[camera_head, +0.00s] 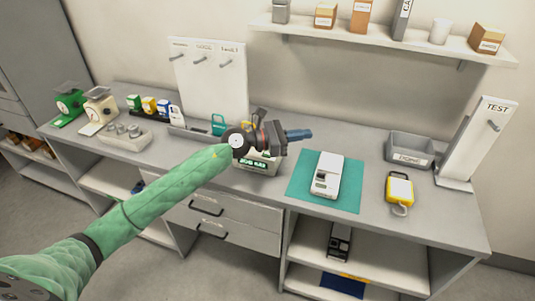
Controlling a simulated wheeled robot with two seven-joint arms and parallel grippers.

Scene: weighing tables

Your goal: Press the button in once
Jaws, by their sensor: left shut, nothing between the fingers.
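My left gripper (308,135) has blue fingertips that are shut and empty. It points right and hangs over the counter, behind and to the left of the teal mat (296,190) in the picture. A white device (330,170) with small dark details on its near end lies on the mat, apart from the gripper. No part can be told for sure as the button; the details are too small. A yellow device (399,188) with a pale face and a ring lies to the right of the mat. My right gripper is not in view.
A grey bin (410,148) and a white TEST stand (478,140) are at the right. A box with a green display (257,162) sits below my left wrist. Scales (99,110) and a tray of weights (124,134) are at the left. A shelf (380,40) hangs above.

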